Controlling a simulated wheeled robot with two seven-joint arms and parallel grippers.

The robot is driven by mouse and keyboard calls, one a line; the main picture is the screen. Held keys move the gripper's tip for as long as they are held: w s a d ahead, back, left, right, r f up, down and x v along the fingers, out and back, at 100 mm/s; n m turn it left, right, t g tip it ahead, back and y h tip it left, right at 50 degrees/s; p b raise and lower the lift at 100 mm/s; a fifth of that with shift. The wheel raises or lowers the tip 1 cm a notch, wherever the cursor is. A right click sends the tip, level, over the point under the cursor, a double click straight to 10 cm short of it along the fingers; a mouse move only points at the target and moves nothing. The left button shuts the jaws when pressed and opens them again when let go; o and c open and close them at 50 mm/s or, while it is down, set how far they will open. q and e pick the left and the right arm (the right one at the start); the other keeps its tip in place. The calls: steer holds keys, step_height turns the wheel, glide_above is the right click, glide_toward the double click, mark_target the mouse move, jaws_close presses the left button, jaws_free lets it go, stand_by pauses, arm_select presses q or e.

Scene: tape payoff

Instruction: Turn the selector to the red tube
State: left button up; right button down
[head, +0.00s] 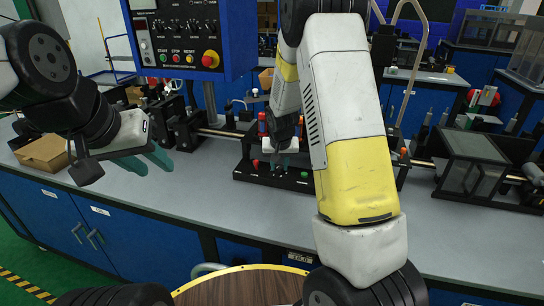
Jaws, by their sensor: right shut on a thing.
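A black fixture (240,172) stands on the grey bench in the middle of the head view. A red-topped tube (262,122) stands upright at its back left, and an orange-topped piece (403,153) shows at its right end. My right gripper (283,166) reaches down over the front of the fixture, its teal fingers shut on what appears to be the selector. The selector itself is hidden by the fingers, so its direction cannot be read. My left gripper (146,163) is open and empty above the bench at left, away from the fixture.
A blue control panel (178,32) with buttons and a red knob hangs above the bench. A cardboard box (45,153) sits at the left. A boxed machine (470,165) stands at right. A round wooden top (240,287) is in front. The bench's front strip is clear.

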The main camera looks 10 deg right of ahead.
stand_by(0.4)
steer(key=c, duration=1.1)
jaws_free()
steer(key=v, duration=0.7)
steer(key=shift+r, duration=0.35)
steer(key=shift+s+a+r, duration=0.1)
steer(key=shift+s, duration=0.1)
